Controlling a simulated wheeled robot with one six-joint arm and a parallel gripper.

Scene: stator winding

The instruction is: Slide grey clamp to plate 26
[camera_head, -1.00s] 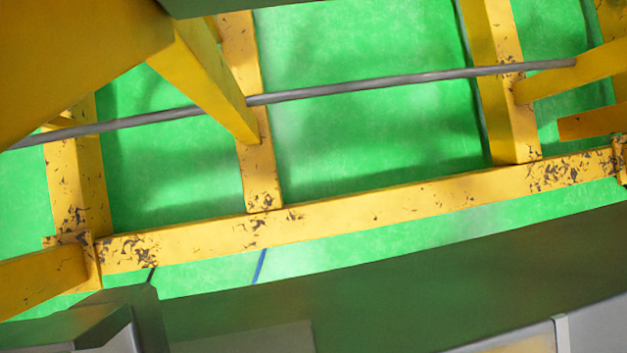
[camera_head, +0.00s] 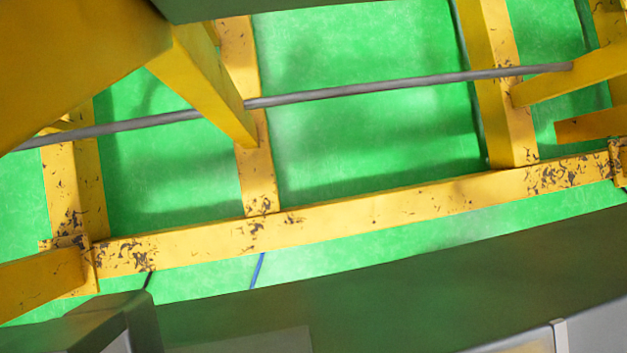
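I cannot make out the grey clamp or any plate with the number 26 in the camera view. A thin grey rod (camera_head: 370,88) runs slantwise across the upper part, passing at the yellow uprights. No fingertips of my gripper can be made out, so I cannot see whether it is open or holds anything.
A long worn yellow beam (camera_head: 350,214) crosses the view, with yellow crossbars (camera_head: 257,165) joining it. A yellow slanted brace (camera_head: 205,85) hangs at upper left. The green floor (camera_head: 365,130) shows between them. Dark grey surfaces (camera_head: 400,285) fill the bottom.

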